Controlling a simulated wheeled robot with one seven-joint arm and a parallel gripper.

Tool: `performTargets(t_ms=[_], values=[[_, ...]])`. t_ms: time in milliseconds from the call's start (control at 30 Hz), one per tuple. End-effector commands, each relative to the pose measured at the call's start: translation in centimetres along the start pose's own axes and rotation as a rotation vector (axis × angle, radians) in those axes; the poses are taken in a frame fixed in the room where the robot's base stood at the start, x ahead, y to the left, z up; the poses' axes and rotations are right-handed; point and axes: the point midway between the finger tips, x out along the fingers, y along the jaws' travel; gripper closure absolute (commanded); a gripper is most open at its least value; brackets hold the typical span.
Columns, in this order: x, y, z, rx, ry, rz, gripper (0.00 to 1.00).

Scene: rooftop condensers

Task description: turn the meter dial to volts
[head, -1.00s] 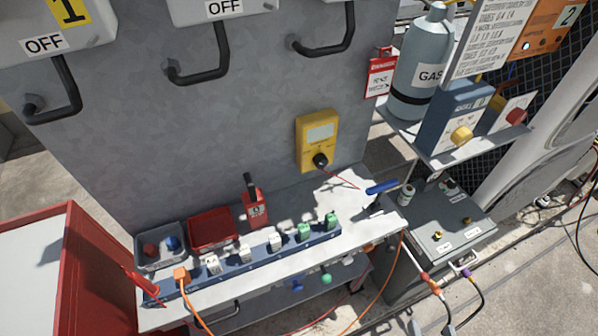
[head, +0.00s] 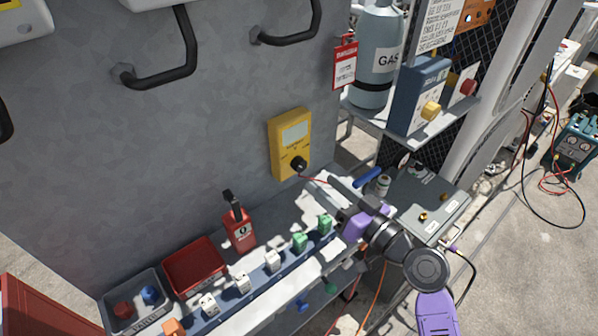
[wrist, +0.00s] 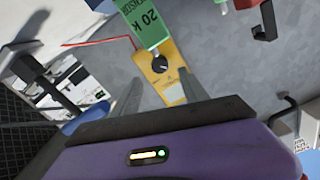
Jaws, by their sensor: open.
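The yellow meter (head: 291,140) is upright against the grey cabinet, with a pale display. Its round black dial (head: 298,163) is on the lower part; I cannot read its setting. My gripper (head: 338,208) is to the right of and below the meter, apart from it. In the wrist view the yellow meter (wrist: 172,86) and dial (wrist: 160,65) show between and beyond the two fingers of my gripper (wrist: 160,78). The fingers are spread, with nothing between them. A red lead runs from near the dial.
A blue-handled valve (head: 368,177) and gas cylinder (head: 378,55) are right.

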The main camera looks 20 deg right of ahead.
Motion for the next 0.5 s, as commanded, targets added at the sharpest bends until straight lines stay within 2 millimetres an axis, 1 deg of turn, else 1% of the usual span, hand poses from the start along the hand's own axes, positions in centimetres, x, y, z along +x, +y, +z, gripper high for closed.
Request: performTargets(t_ms=[100,300,400,500], values=[[1.8,-0.2,-0.3,-0.001,0.0,-0.001,0.48],[4.8,-0.1,-0.2,0.0,-0.001,-0.001,0.48],[5.9,-0.1,-0.1,0.0,-0.001,0.0,0.48],[6.6,-0.1,0.0,0.0,-0.001,0.001,0.48]])
